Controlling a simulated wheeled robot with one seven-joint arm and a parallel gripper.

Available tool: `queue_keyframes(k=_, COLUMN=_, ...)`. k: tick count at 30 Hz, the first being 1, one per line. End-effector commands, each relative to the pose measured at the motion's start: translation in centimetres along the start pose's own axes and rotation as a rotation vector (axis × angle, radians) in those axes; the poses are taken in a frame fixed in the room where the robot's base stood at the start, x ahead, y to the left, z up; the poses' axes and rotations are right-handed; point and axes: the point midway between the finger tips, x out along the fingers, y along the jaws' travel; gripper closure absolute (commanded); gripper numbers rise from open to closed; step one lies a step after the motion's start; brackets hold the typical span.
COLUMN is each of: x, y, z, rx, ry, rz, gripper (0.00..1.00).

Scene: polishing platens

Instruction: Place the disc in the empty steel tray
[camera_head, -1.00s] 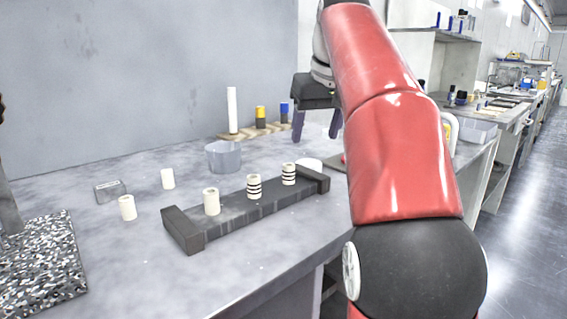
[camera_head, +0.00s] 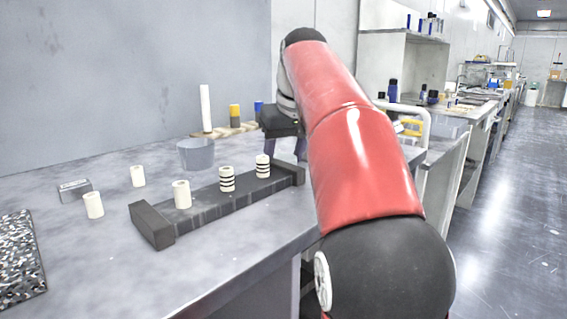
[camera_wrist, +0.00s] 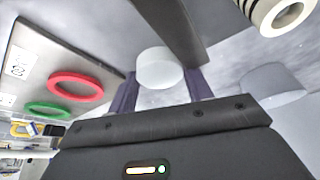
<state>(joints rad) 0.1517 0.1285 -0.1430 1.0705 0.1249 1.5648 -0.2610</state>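A short white disc-shaped piece (camera_wrist: 158,70) shows in the wrist view, just ahead of and between my two fingertips. Whether the fingers touch it is unclear. My gripper (camera_wrist: 162,85) has its dark purple fingers apart. I cannot identify an empty steel tray in either view.
The black rack (camera_head: 205,211) holds several white cylinders, some black-striped. A translucent tub (camera_head: 196,155) stands behind it. Loose white cylinders (camera_head: 93,205) and a small clear block (camera_head: 75,190) are at left. A grey board (camera_wrist: 37,75) bears red and green rings.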

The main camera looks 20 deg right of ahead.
Motion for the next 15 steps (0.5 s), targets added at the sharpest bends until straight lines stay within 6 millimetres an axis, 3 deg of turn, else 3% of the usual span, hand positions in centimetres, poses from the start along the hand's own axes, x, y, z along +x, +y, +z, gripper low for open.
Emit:
queue_keyframes(k=1, x=0.0, y=0.0, z=0.0, rx=0.0, ry=0.0, rz=0.0, gripper=0.64)
queue_keyframes(k=5, x=-0.03, y=0.0, z=-0.01, rx=0.0, ry=0.001, rz=0.0, gripper=0.8)
queue_keyframes(k=15, x=-0.82, y=0.02, z=-0.34, rx=0.0, ry=0.001, rz=0.0, gripper=0.8)
